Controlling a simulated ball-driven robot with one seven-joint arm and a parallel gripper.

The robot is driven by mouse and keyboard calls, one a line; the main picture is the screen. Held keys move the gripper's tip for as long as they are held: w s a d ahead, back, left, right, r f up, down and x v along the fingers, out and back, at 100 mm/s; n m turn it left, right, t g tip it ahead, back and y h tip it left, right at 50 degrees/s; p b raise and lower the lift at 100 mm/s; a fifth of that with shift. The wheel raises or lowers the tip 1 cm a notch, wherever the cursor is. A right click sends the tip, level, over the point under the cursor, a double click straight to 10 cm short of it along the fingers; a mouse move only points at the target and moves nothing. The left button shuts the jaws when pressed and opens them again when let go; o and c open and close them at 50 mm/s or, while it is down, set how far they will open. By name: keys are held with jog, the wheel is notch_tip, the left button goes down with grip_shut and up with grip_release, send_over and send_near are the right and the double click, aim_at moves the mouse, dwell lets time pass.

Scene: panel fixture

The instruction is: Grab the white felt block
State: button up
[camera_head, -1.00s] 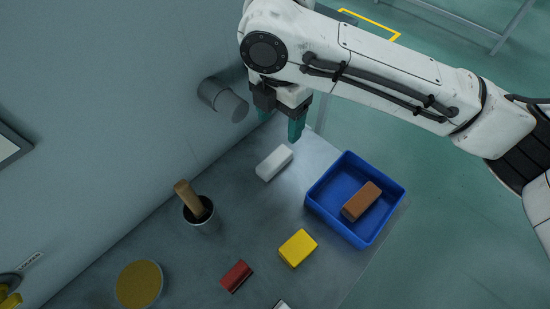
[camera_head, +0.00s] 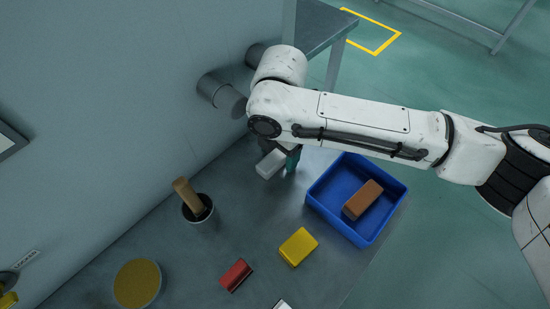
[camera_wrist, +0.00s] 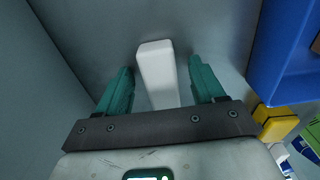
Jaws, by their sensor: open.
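The white felt block (camera_head: 270,164) lies on the grey metal table, left of the blue tray; its upper end is partly hidden by my arm in the head view. In the wrist view the white felt block (camera_wrist: 158,72) stretches between my two teal fingers, with a gap on each side. My gripper (camera_wrist: 162,78) is open and empty. In the head view my gripper (camera_head: 292,160) is mostly hidden behind my arm, with one teal finger showing at the block's right side. I cannot tell how far the fingertips are above the table.
A blue tray (camera_head: 318,207) holding a brown block (camera_head: 362,200) stands close on the right. A yellow block (camera_head: 298,246), a red block (camera_head: 235,275), a cup with a wooden-handled tool (camera_head: 196,208) and a yellow-topped disc (camera_head: 137,283) are nearer. The wall with grey cylinders (camera_head: 222,95) is left.

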jog(key=c, duration=1.1)
